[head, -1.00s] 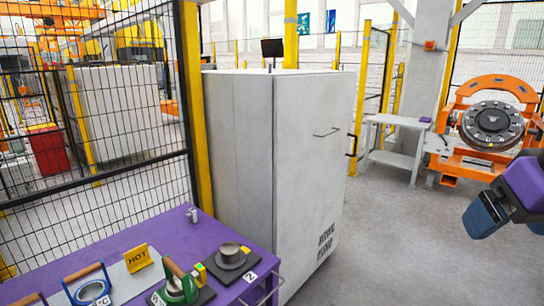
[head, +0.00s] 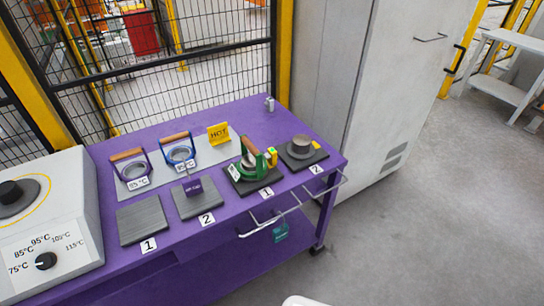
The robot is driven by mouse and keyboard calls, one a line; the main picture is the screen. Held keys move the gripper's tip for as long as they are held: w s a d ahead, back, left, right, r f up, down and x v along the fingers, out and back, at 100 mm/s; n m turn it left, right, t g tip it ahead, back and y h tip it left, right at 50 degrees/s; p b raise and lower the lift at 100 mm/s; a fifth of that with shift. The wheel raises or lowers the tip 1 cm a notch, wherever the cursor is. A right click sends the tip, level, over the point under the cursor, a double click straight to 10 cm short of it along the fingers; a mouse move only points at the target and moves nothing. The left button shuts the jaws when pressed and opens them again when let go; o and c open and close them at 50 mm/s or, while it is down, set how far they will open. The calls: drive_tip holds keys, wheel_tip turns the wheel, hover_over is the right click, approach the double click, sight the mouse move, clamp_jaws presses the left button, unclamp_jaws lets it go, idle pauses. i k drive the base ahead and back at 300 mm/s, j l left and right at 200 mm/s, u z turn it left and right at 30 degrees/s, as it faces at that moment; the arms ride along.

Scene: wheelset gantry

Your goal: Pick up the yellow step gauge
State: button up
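A small upright yellow piece (head: 271,156) stands on the purple table, at the right side of a green-framed tool with a brown handle (head: 250,152). It looks like the step gauge, but it is too small to make out steps. A second small yellow patch (head: 316,145) shows beside the grey stepped disc (head: 300,146) on the dark plate marked 2; I cannot tell which of the two is the gauge. My gripper is not in view.
The purple table (head: 130,270) also holds two ring tools with brown handles (head: 178,150), a yellow HOT sign (head: 218,133), grey plates (head: 142,220) and a heater box (head: 45,225) at left. A rail (head: 290,208) runs along its front. The grey cabinet (head: 390,90) stands behind right. Floor (head: 430,220) at right is clear.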

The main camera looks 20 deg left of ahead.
sight(271, 155)
drive_tip(key=u, duration=1.35)
drive_tip(key=i+l+u, duration=0.1)
drive_tip(key=i, duration=0.25)
drive_tip(key=i+l+u, duration=0.15)
drive_tip(key=i+l, duration=0.05)
drive_tip(key=i, duration=0.1)
